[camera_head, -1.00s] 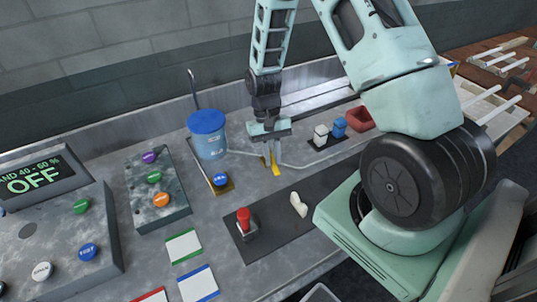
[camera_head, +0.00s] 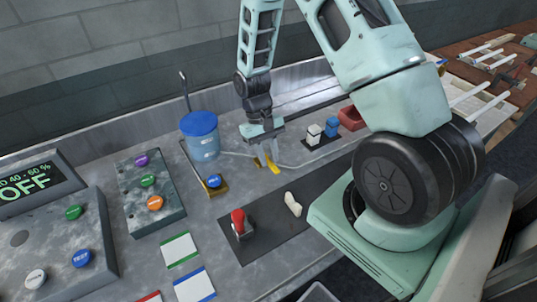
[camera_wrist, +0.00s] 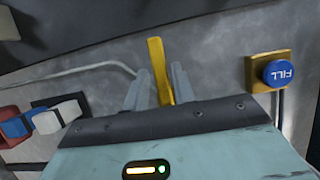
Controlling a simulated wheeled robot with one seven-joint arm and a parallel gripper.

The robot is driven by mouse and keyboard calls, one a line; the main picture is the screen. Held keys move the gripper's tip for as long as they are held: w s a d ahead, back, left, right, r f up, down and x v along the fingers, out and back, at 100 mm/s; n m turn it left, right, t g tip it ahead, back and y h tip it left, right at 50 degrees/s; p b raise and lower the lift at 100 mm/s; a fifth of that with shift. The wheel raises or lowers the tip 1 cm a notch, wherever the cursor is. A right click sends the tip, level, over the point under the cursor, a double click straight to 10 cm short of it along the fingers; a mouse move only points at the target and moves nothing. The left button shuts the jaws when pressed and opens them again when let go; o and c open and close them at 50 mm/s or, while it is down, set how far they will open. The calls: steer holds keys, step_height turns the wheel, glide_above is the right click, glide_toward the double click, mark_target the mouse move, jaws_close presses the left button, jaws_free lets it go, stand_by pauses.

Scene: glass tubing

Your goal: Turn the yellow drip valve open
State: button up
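The yellow drip valve (camera_head: 273,167) is on the grey bench, right of the blue-lidded container; part of it is hidden by my gripper. In the wrist view its long yellow lever (camera_wrist: 157,60) stands between my two fingers and extends past their tips. My gripper (camera_head: 264,157) points down at the valve. In the wrist view my gripper (camera_wrist: 159,80) has its fingers apart, one on each side of the lever. The lever lies close to the right finger, with a small gap at the left one. Contact is hard to tell.
A thin pale tube (camera_wrist: 90,69) runs beside the valve. The blue FILL button (camera_wrist: 279,73) on its yellow base is nearby. The blue-lidded container (camera_head: 204,146), a red-topped switch (camera_head: 239,223) and white and blue blocks (camera_head: 314,134) stand around.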

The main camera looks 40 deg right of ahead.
steer(key=shift+o, duration=0.6)
steer(key=b+v, duration=0.3)
steer(key=v, duration=1.4)
steer(key=shift+r, duration=0.2)
